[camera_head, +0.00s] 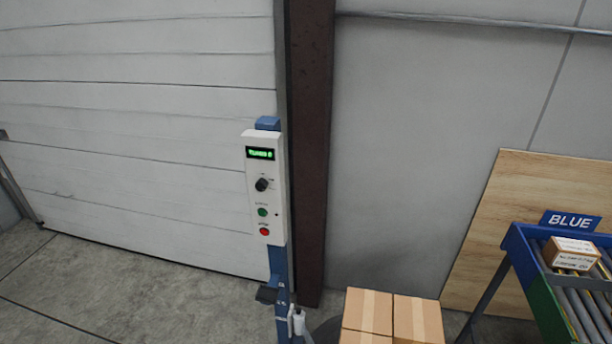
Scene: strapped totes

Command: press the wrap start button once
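A white control box (264,188) is mounted on a blue post (277,262) in the middle of the head view. Its front carries a small display with green text (260,154) at the top and a black knob (262,185) below it. Under the knob is a green button (262,212), and below that a red button (264,231). The small labels beside them are too blurred to read. Neither of my grippers shows in this view.
Taped cardboard boxes (392,317) stand at the bottom, right of the post. A roller conveyor with a BLUE sign (570,221) holds a small carton (572,254) at the right. A plywood sheet (540,200) leans on the wall. Floor at left (120,290) is clear.

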